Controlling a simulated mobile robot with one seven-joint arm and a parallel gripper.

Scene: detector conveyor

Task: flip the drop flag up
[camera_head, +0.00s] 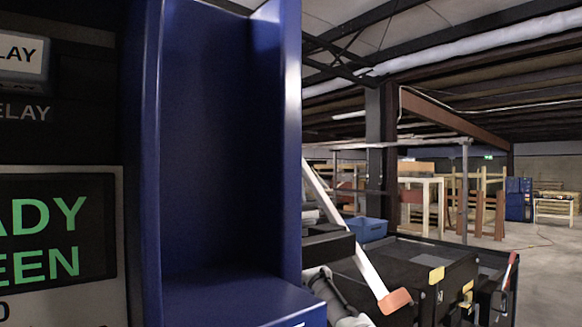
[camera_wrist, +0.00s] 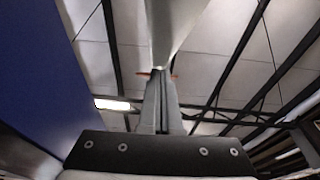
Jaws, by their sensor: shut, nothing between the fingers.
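A long white bar with an orange end, seemingly the drop flag (camera_head: 345,235), slants down to the right beside the blue housing in the head view. Its orange end (camera_head: 396,300) is low. In the wrist view, a pale bar, likely the same flag (camera_wrist: 178,22), runs down from the top edge to my fingertips. The flag's pivot is hidden.
The blue housing (camera_head: 225,140) stands close at left, and also in the wrist view (camera_wrist: 45,80). A green-lettered display (camera_head: 55,240) is beside it. Black bins (camera_head: 410,262), a blue tub (camera_head: 368,229) and a red-handled part (camera_head: 511,268) lie right. Open floor extends far right.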

